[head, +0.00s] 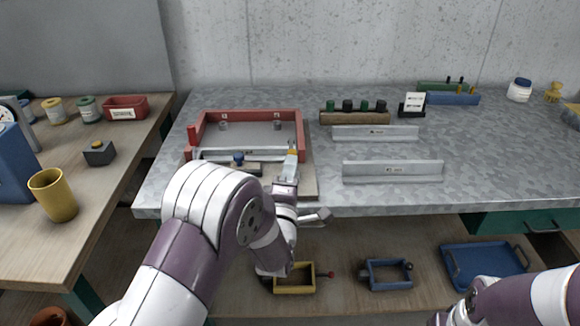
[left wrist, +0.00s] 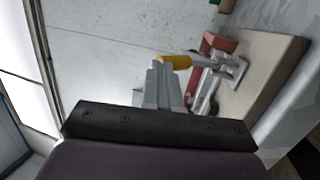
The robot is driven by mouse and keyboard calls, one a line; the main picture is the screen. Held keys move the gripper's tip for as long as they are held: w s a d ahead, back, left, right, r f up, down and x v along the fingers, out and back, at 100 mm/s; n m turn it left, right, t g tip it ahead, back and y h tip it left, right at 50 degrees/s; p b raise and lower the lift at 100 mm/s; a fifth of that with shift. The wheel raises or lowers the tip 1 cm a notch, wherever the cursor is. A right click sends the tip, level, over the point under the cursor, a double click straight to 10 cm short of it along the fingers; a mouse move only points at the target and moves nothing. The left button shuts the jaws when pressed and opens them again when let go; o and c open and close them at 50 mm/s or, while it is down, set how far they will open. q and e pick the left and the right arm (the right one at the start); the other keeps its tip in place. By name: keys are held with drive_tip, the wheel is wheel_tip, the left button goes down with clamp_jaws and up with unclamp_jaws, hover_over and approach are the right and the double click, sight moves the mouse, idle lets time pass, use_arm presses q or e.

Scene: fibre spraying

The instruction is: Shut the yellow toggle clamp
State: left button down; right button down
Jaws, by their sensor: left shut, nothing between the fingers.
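My left gripper (head: 287,174) is shut and empty, just in front of the clamp. Its fingertips (left wrist: 163,75) are right at the yellow handle; I cannot tell whether they touch. My right arm enters at the lower right, its hand mostly cut off by the bottom edge.
The red frame (head: 250,117) lies on the grey bench (head: 335,202), with a blue-knobbed clamp (head: 238,158) at its front. Two metal angle strips (head: 393,172) (head: 375,133) lie to the right. A holder with several knobs (head: 354,118) stands behind them. The bench's right front is clear.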

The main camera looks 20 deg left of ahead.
sight(289, 153)
use_arm(q)
drive_tip(key=w+r+g+p, duration=0.1)
drive_tip(key=p, duration=0.1)
drive_tip(key=w+r+g+p, duration=0.1)
drive_tip(key=r+p, duration=0.1)
drive_tip(key=p, duration=0.1)
drive_tip(key=w+a+r+g+p, duration=0.1)
drive_tip(key=p, duration=0.1)
drive_tip(key=shift+r+n+g, duration=0.25)
drive_tip(key=shift+n+g, duration=0.05)
drive_tip(key=shift+g, duration=0.1)
drive_tip(key=w+g+p, duration=0.1)
drive_tip(key=p, duration=0.1)
drive_tip(key=w+r+g+p, duration=0.1)
drive_tip(key=w+p, duration=0.1)
drive_tip(key=w+a+g+p, duration=0.1)
drive_tip(key=g+p, duration=0.1)
drive_tip(key=shift+w+a+r+n+h+p, duration=0.1)
drive_tip(key=shift+w+r+n+h+p, duration=0.1)
drive_tip(key=shift+r+n+h+p, duration=0.15)
drive_tip(key=w, duration=0.1)
drive_tip(key=w+g+p, duration=0.1)
drive_tip(key=w+a+g+p, duration=0.1)
drive_tip(key=shift+w+f+h, duration=0.1)
drive_tip(key=shift+f+h, duration=0.15)
drive_tip(key=shift+f, duration=0.05)
drive_tip(key=shift+r, duration=0.15)
